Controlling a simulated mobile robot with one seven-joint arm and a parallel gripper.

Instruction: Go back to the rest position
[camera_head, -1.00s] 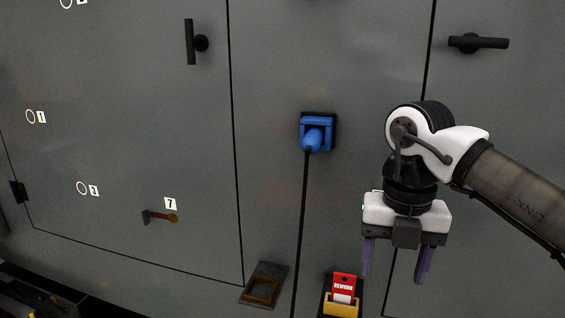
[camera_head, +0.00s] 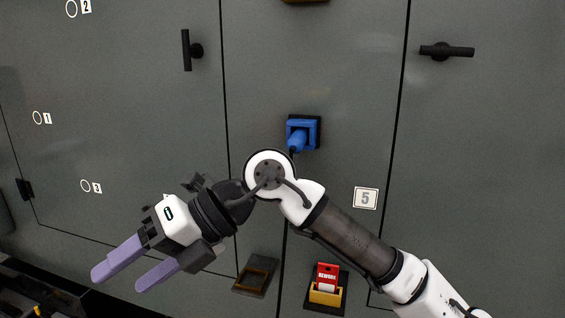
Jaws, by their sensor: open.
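My gripper (camera_head: 127,273) is at the lower left of the head view, its two purple fingers spread apart with nothing between them. It points down and to the left, in front of the grey enclosure (camera_head: 310,60). My arm crosses the lower middle of the view from the lower right. It hides most of the cable below the blue plug (camera_head: 300,136) and nearly all of the handle by the number 7 label.
A yellow holder (camera_head: 325,296) with a red REWORK card (camera_head: 327,273) and an empty dark frame (camera_head: 256,276) sit low on the enclosure. Black handles (camera_head: 187,50) (camera_head: 447,51) stick out from the doors. A label 5 (camera_head: 365,198) is right of my arm.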

